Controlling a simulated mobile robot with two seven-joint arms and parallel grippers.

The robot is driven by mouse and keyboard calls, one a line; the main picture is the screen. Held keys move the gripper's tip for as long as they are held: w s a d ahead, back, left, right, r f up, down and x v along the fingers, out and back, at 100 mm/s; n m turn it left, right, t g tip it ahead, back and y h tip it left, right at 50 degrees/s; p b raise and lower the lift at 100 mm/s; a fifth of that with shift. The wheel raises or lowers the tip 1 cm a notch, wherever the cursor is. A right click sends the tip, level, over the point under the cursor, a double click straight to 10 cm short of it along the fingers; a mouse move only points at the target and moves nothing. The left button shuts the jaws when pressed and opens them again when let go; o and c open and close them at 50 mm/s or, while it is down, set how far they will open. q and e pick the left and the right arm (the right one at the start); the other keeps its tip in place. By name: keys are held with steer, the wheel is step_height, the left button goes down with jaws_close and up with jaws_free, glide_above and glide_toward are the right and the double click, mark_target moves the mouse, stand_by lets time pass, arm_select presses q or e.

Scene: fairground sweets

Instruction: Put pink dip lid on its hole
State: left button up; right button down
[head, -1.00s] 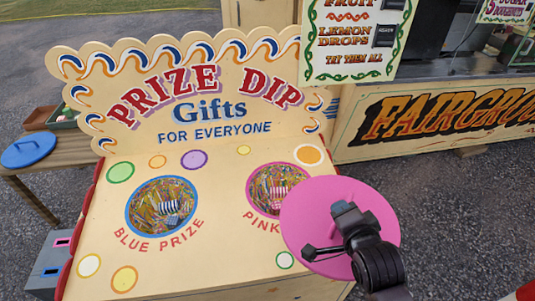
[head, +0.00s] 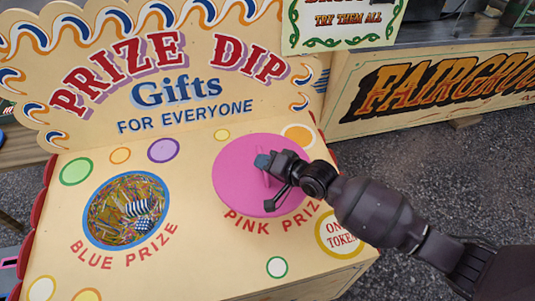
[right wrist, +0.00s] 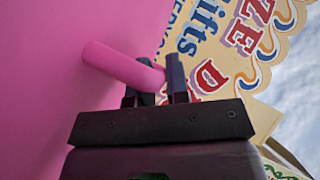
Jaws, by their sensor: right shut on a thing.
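The pink dip lid (head: 237,170) is a flat round disc with a bar handle. In the head view it covers the place of the pink-ringed hole, which is hidden under it. I cannot tell whether it touches the board or hovers just above. My right gripper (head: 268,162) is shut on the lid's handle; the right wrist view shows the pink handle (right wrist: 122,66) between the fingers (right wrist: 158,85). The blue-ringed hole (head: 127,210) at the left is open, with striped packets in straw-like filling. My left gripper is not in view.
The cream prize dip board (head: 205,250) has an upright sign (head: 160,70) at its back. A fairground stall (head: 420,90) stands at the back right. The board's front is clear.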

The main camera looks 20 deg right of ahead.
steer(key=w+d, duration=0.1)
steer(key=w+f, duration=0.1)
steer(key=w, duration=0.1)
steer(key=w+d+f+b, duration=0.1)
steer(key=shift+w+d+f, duration=0.2)
steer(key=shift+w+d, duration=0.15)
steer(key=shift+w, duration=0.05)
steer(key=shift+w+f+b, duration=0.1)
steer(key=shift+f+b, duration=1)
steer(key=shift+f, duration=0.85)
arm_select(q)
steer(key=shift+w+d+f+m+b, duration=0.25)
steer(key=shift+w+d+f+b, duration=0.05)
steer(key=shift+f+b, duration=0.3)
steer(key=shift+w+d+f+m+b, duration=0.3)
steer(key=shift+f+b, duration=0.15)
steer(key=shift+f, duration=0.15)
arm_select(e)
steer(key=f, duration=0.3)
steer(key=shift+w+f, duration=0.2)
steer(key=shift+f, duration=0.2)
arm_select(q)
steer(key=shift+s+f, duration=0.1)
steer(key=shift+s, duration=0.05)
arm_select(e)
steer(key=shift+d, duration=0.1)
